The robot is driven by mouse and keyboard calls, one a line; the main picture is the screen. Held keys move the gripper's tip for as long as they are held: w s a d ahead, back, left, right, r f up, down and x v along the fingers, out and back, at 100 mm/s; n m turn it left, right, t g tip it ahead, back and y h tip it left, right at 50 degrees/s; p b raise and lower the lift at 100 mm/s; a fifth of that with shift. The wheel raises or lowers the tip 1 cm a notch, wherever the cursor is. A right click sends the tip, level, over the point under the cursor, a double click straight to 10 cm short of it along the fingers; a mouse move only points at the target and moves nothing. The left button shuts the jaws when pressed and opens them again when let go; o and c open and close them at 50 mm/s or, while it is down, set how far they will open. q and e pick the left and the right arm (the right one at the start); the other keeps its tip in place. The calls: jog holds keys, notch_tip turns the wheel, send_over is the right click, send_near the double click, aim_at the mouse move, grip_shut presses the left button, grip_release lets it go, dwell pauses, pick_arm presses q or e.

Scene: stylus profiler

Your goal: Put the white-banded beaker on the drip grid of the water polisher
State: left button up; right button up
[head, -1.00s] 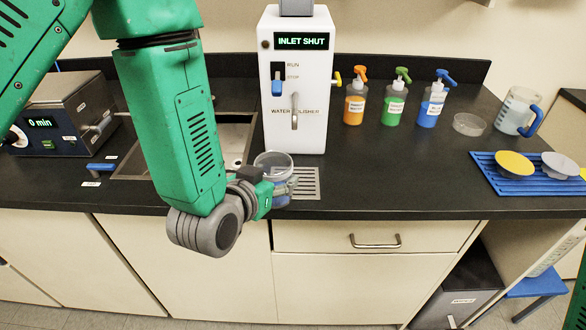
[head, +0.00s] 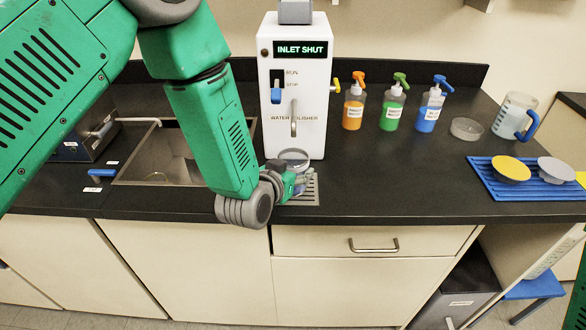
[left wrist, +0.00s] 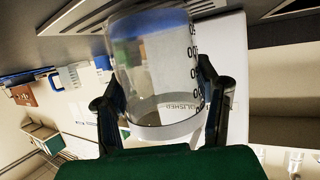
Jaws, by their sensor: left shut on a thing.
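The white-banded beaker (left wrist: 150,65) is clear with dark graduation marks, and a white band runs around it near my gripper. In the left wrist view my left gripper (left wrist: 160,98) is shut on it, one finger on each side. In the head view the beaker (head: 293,157) appears upright, in front of the white water polisher (head: 295,90) and over the grey drip grid (head: 310,193). My left gripper (head: 297,182) hides its lower part and some of the grid. I cannot tell whether its base touches the grid. My right gripper is out of view.
A sink (head: 160,155) lies left of the polisher. Orange (head: 353,108), green (head: 392,110) and blue (head: 429,108) bottles, a glass dish (head: 467,128) and a jug (head: 515,115) stand to the right. A blue rack (head: 500,190) lies at the right front. The front middle counter is clear.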

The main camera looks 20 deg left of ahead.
pick_arm(q)
jog(key=o, duration=1.3)
jog(key=shift+c, duration=0.2)
jog(key=shift+o, duration=0.4)
jog(key=shift+d, duration=0.1)
jog(key=shift+r, duration=0.1)
jog(key=v, duration=1.2)
jog(key=shift+b, duration=0.3)
jog(key=s+a+f+g, duration=0.2)
jog(key=s+f+g, duration=0.1)
jog(key=s+f, duration=0.3)
jog(key=s+a+f+g, duration=0.2)
jog(key=s+f+g, duration=0.1)
jog(key=f, duration=0.5)
jog(key=s+a+f+g, duration=0.3)
jog(key=s+f, duration=0.1)
jog(key=s, duration=0.4)
jog(key=s+a+f+g+y, duration=0.1)
jog(key=s+a+f+g, duration=0.2)
jog(key=s+f, duration=0.2)
jog(key=s, duration=0.3)
jog(key=shift+s+f+n+g+y, duration=0.2)
jog(key=shift+s+n+g+y, duration=0.1)
jog(key=shift+n+g, duration=0.1)
